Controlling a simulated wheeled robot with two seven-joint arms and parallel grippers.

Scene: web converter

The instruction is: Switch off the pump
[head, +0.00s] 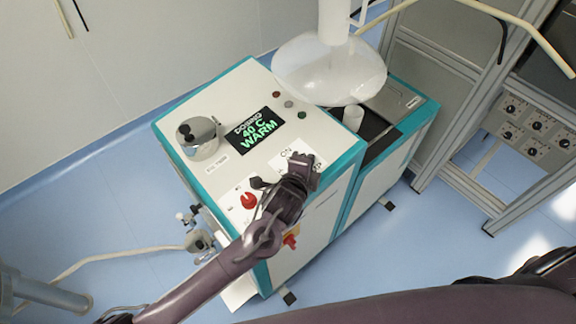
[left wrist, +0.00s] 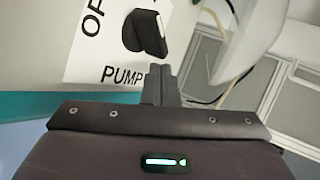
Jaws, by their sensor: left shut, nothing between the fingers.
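The pump switch is a black knob (left wrist: 147,32) on a white plate (left wrist: 88,42) in the left wrist view. "PUMP" is printed below it and a cut-off "OF" to its left. In the head view the plate (head: 282,158) lies on the machine's top panel, with "ON" readable. There my gripper hides most of the switch. My left gripper (head: 304,166) is shut and empty over the plate. In the left wrist view its fingertips (left wrist: 160,70) are just below the knob; I cannot tell whether they touch it. My right gripper is not in view.
The white and teal machine (head: 228,95) has a lit display (head: 257,132) reading "DOSING 40 C WARM". A red knob (head: 249,200) sits beside my arm, and a metal pot (head: 198,138) stands farther left. A grey frame (head: 440,70) stands right.

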